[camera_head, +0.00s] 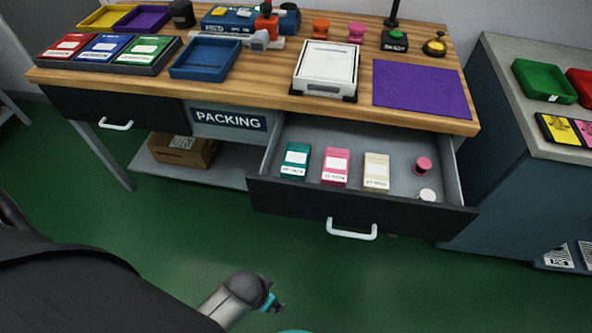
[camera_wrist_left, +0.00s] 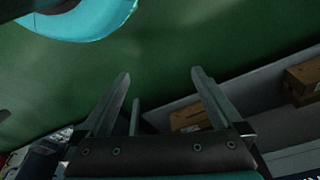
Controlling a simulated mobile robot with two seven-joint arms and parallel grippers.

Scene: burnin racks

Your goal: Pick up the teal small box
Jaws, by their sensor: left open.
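The teal small box (camera_head: 295,159) lies in the open drawer (camera_head: 357,207) of the packing table, near the drawer's left side, with a white label facing up. In the same drawer, a pink box (camera_head: 336,166) and a cream box (camera_head: 376,170) lie to its right. My left gripper (camera_wrist_left: 160,76) is open and empty in the left wrist view, with its two fingers apart over the green floor. The teal small box is not seen in that view. My right gripper is not in view.
A pink spool (camera_head: 423,165) and a white round piece (camera_head: 427,195) lie at the drawer's right. The wooden tabletop (camera_head: 270,85) above holds trays, boxes and a white scale (camera_head: 327,68). A cardboard box (camera_head: 182,149) stands on the lower shelf. The green floor before the drawer is clear.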

